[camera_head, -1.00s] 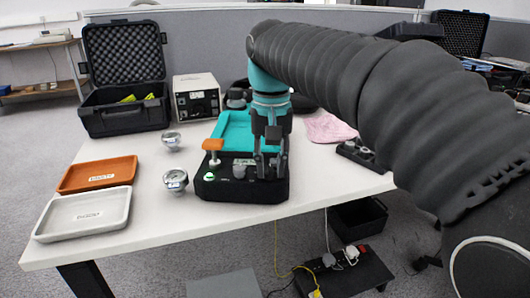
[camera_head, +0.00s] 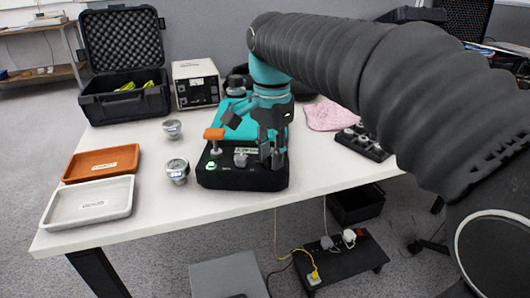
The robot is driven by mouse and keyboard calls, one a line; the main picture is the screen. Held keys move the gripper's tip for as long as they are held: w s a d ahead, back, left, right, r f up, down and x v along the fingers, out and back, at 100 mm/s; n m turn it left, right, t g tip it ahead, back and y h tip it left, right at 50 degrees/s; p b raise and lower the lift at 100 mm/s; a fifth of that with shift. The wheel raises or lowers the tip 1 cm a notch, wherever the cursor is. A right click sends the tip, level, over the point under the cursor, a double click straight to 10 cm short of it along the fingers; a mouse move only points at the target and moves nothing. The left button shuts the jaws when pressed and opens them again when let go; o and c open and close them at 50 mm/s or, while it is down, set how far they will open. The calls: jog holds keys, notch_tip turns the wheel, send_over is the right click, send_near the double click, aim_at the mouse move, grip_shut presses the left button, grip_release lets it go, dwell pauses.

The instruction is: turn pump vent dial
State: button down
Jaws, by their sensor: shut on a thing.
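The pump (camera_head: 225,178) is a black box with a teal top, near the middle of the table. Its front panel has an orange-handled lever (camera_head: 214,134) at the left, a lit green button (camera_head: 211,166) and a small grey knob (camera_head: 241,159). My gripper (camera_head: 271,163) points down at the right end of this panel, right of the grey knob. Its fingers are shut on the vent dial, which they mostly hide. A pale label shows behind the fingers.
Two round metal gauges (camera_head: 177,171) (camera_head: 172,129) stand left of the pump. An orange tray (camera_head: 100,163) and a white tray (camera_head: 62,209) lie further left. An open black case (camera_head: 125,104), a white instrument (camera_head: 196,84) and a pink cloth (camera_head: 332,115) are behind.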

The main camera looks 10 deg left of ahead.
jog(key=shift+d+m, duration=0.15)
jog(key=shift+m, duration=0.45)
jog(key=c, duration=0.9)
grip_release()
jog(key=shift+c, duration=0.2)
notch_tip(320, 180, up, 12)
